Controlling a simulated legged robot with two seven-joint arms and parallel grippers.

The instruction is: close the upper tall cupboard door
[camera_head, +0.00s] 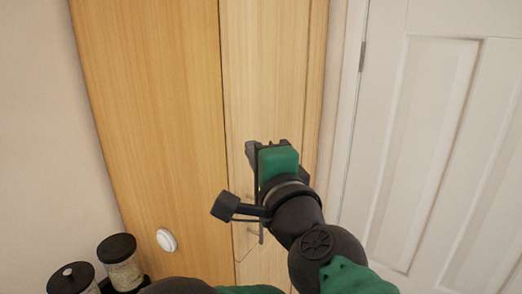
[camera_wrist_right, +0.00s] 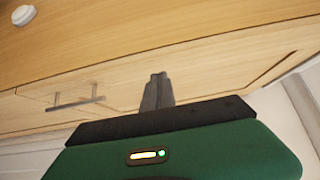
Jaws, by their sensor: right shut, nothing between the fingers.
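The upper tall cupboard door (camera_head: 265,60) is a pale wood panel in the middle of the head view. It also fills a band across the right wrist view (camera_wrist_right: 210,62). Its bar handle (camera_wrist_right: 75,103) shows left of my fingers in the wrist view; in the head view the handle area is partly covered by my wrist. My right gripper (camera_head: 251,148) is in front of the door, its fingers shut and empty. In the wrist view the fingertips (camera_wrist_right: 158,76) point at the door face; I cannot tell whether they touch it. My left gripper is out of view.
A darker wood panel (camera_head: 160,110) with a round white fitting (camera_head: 166,240) stands left of the door. Lidded jars (camera_head: 121,262) stand at the lower left. A white panelled room door (camera_head: 435,140) and its frame are on the right.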

